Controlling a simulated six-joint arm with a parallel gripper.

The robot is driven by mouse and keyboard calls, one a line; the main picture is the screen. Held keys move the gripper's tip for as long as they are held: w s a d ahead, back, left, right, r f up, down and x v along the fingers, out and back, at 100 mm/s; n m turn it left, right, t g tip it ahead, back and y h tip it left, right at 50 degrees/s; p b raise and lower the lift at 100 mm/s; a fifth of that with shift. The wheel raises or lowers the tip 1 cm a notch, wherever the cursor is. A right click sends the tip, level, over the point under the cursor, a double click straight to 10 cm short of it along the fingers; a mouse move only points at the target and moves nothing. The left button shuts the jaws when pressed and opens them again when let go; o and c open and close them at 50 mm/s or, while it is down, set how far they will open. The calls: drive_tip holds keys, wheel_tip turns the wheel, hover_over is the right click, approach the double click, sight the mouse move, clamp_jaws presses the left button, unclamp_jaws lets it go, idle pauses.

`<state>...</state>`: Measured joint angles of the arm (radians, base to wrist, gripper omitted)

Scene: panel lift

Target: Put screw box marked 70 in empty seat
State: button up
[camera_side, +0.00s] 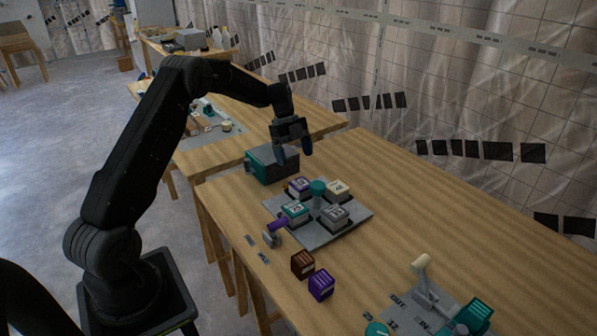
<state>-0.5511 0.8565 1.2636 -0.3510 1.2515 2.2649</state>
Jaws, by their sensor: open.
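A grey plate (357,213) on the wooden table carries several small labelled boxes around a teal-capped post (318,188). They are a purple box (299,187), a cream box (337,188), a teal box (294,210) and a grey box (335,214). A brown box (302,264) and another purple box (320,284) sit loose on the table in front of the plate. The markings are too small for me to tell which reads 70, and I cannot make out an empty seat. My gripper (293,154) is open and empty, pointing down above the teal-and-grey case behind the plate.
The teal-and-grey case (272,165) stands behind the plate. A purple-handled lever (275,231) is at the plate's front left. Another panel (425,305) with a cream-knobbed lever and teal parts lies at the front right. The table's right side is clear.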

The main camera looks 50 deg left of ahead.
drive_tip(key=s+d+r+n+t+y, duration=0.1)
drive_tip(key=s+d+r+n, duration=0.35)
drive_tip(key=d+r, duration=0.35)
drive_tip(key=s+d+r+n+t+y, duration=0.1)
drive_tip(key=s+d+r+n+y, duration=0.15)
drive_tip(key=s+d+r, duration=0.5)
drive_tip(key=s+d+n+t, duration=0.1)
drive_tip(key=s+d+n, duration=0.1)
drive_tip(key=s, duration=0.4)
drive_tip(key=s+d+r+n+t, duration=0.1)
drive_tip(key=s+d+n, duration=0.2)
drive_tip(key=s+n, duration=0.2)
drive_tip(key=s+d+n+t, duration=0.1)
drive_tip(key=s+d+n, duration=0.2)
drive_tip(key=s, duration=0.3)
drive_tip(key=shift+s+r+n+t+y, duration=0.3)
drive_tip(key=shift+n+y, duration=0.15)
drive_tip(key=shift+n, duration=0.05)
